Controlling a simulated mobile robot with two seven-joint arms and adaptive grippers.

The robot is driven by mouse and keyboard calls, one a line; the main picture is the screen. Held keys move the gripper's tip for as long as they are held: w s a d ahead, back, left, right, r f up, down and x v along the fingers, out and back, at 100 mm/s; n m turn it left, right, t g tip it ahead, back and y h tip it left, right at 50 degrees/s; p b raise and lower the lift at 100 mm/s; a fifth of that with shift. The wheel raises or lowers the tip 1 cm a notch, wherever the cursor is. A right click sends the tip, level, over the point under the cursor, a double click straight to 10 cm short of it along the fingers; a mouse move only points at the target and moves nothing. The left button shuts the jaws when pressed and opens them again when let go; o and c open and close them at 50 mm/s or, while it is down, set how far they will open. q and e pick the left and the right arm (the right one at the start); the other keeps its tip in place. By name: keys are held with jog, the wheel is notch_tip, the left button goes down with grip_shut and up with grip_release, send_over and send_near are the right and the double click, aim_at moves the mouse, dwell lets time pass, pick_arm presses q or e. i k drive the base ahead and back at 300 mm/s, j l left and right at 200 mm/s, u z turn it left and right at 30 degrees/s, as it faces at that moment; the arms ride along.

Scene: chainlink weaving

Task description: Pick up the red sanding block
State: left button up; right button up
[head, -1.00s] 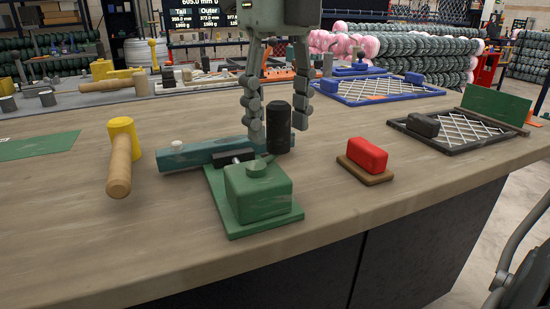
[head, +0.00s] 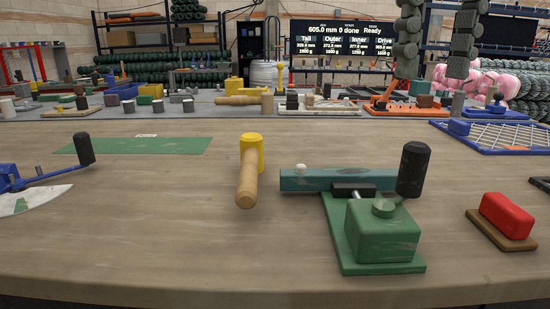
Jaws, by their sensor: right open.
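The red sanding block (head: 507,215) has a red top on a brown base and lies on the wooden bench at the right edge of the head view. My right gripper (head: 430,76) hangs in from the top right with its two grey segmented fingers spread apart and nothing between them. It is well above the bench, up and to the left of the sanding block in the picture, and not touching it. My left gripper is not in view.
A green device (head: 382,232) with a black-capped lever (head: 413,169) stands left of the block, by a teal bar (head: 318,181). A yellow-headed mallet (head: 250,172), green sheet (head: 136,145) and blue lever tool (head: 25,180) lie farther left. A blue-framed mesh (head: 495,137) lies behind the block.

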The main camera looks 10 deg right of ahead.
aim_at(509, 226)
jog(key=k, duration=1.5)
